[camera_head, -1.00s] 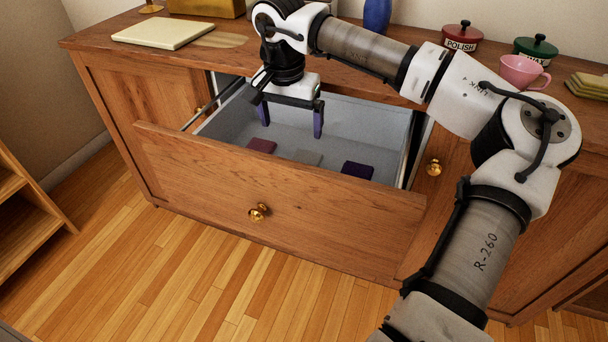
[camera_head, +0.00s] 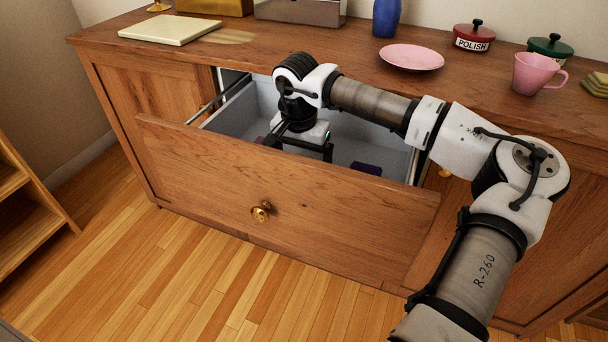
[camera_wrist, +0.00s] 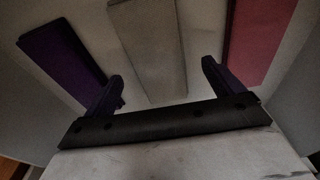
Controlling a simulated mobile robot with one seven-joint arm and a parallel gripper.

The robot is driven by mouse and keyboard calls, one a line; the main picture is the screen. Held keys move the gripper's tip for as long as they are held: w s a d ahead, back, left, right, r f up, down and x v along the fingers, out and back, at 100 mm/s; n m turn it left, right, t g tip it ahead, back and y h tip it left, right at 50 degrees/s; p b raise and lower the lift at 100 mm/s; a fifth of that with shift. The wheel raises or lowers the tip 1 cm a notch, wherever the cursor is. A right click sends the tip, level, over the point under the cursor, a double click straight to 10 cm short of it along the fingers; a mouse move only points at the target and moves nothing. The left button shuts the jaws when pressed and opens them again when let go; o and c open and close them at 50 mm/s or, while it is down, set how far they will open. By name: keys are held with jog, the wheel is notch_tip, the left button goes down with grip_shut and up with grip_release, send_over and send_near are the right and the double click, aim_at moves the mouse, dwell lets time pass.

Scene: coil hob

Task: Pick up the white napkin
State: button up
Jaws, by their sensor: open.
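The white napkin (camera_wrist: 152,45) looks grey in the dim wrist view and lies flat on the drawer floor as a folded strip. It is between a purple napkin (camera_wrist: 62,62) and a red napkin (camera_wrist: 260,38). My gripper (camera_wrist: 165,86) is open and empty, its two fingers spread to either side of the white napkin's near end. I cannot tell how high the fingertips are above it. In the head view my gripper (camera_head: 300,152) reaches down into the open drawer (camera_head: 290,185). The drawer front and my wrist hide the fingertips and the white napkin there.
The purple napkin (camera_head: 366,168) shows at the drawer's right. The drawer walls surround my gripper closely. On the counter stand a pink plate (camera_head: 411,57), a pink cup (camera_head: 535,75), a red polish tin (camera_head: 473,38), a green-lidded tin (camera_head: 549,47) and a blue vase (camera_head: 387,17).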

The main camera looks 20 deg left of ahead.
notch_tip(320, 180, down, 3)
jog(key=shift+w+r, duration=0.1)
jog(key=shift+w, duration=0.05)
jog(key=shift+c, duration=0.2)
jog(key=c, duration=1)
jog(key=shift+c, duration=0.2)
